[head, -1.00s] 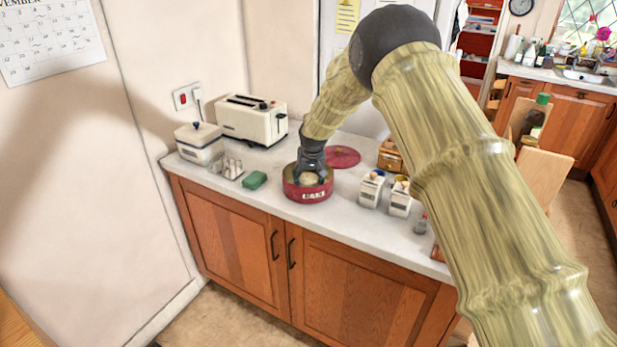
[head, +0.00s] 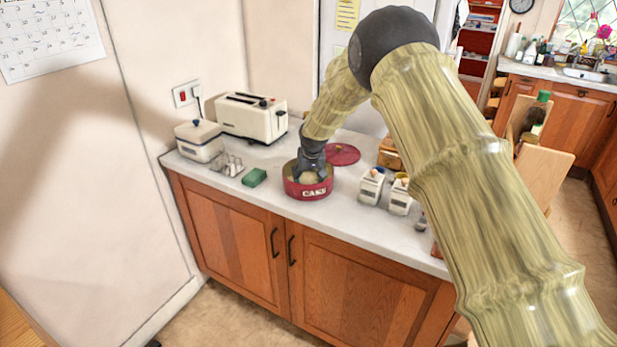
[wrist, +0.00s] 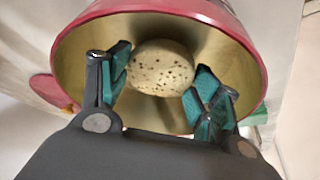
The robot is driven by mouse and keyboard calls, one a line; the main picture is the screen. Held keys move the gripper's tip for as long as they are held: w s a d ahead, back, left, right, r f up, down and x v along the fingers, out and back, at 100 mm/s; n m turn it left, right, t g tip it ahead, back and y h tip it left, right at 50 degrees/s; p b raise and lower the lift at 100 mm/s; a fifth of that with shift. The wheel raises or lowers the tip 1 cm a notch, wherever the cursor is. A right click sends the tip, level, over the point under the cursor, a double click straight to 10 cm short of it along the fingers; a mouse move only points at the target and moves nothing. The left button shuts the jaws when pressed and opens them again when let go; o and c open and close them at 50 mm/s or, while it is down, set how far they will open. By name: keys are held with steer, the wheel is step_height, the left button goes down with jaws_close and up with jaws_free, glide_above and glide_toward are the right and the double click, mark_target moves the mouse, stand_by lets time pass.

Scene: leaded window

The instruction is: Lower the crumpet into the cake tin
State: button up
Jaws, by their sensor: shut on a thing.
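The red cake tin (head: 309,189) stands open on the countertop, with "CAKE" in white on its front. The wrist view looks down into the tin (wrist: 225,25) and its pale inside. The pale, brown-speckled crumpet (wrist: 160,67) is between the two teal-padded fingers of my gripper (wrist: 163,82). My gripper is shut on it, within the tin's rim in the picture. In the head view the crumpet (head: 309,178) shows just inside the tin beside my gripper (head: 309,170). Whether it touches the tin's floor I cannot tell.
A red lid (head: 343,153) lies behind the tin. A green block (head: 254,177) and a toast rack (head: 233,166) are to the left, with a cream toaster (head: 252,117) behind. Two white canisters (head: 371,187) stand close on the right.

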steer(key=shift+f, duration=0.65)
stand_by(0.4)
steer(key=o, duration=1.1)
steer(key=shift+r, duration=0.1)
